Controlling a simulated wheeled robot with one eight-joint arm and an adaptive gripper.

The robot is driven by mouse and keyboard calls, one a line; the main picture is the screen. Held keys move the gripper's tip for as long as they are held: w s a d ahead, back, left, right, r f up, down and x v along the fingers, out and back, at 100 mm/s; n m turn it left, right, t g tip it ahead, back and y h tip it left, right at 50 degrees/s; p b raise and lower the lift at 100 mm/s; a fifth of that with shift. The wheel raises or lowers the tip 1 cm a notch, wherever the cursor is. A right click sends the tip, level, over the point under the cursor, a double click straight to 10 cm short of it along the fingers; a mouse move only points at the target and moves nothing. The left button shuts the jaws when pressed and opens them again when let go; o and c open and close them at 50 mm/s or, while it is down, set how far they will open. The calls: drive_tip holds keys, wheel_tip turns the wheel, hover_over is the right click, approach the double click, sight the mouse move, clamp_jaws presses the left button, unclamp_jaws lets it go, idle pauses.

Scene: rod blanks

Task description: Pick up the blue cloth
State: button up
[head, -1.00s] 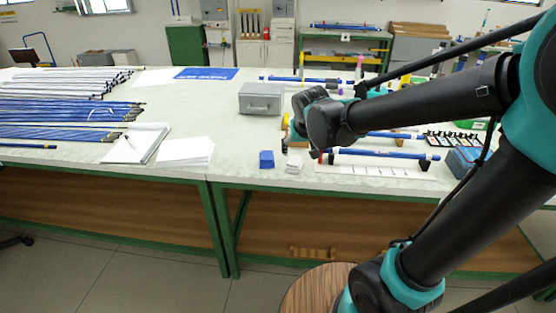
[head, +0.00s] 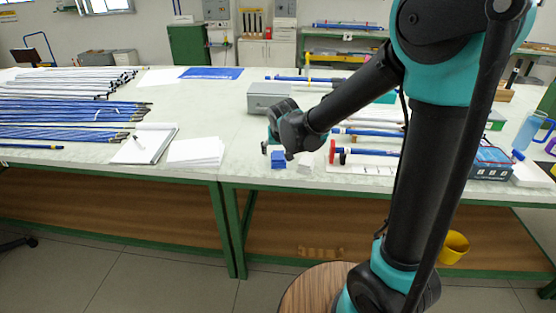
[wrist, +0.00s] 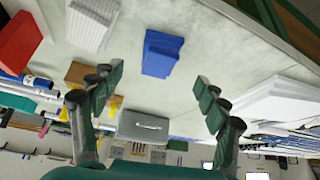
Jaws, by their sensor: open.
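The blue cloth (head: 278,160) is a small folded stack on the light worktop near its front edge. It also shows in the wrist view (wrist: 162,53), beyond my fingertips and between their lines. My gripper (wrist: 158,88) is open and empty, with its two fingers spread wide. In the head view my gripper (head: 274,150) is just above and behind the cloth, apart from it as far as I can tell. A folded white cloth (head: 305,160) lies right beside the blue one.
A grey metal box (head: 268,97) stands behind the cloth. Blue rods on holders (head: 370,152) lie to the right. A stack of white paper (head: 196,151) and a notepad (head: 145,143) lie to the left. The table's front edge is close to the cloth.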

sight(278, 156)
drive_tip(key=shift+w+x, duration=0.25)
drive_tip(key=shift+x, duration=3.45)
drive_tip(key=shift+r, duration=0.2)
drive_tip(key=shift+c, duration=0.5)
drive_tip(key=c, duration=1.1)
drive_tip(key=shift+c, duration=0.3)
wheel_tip(278, 156, up, 20)
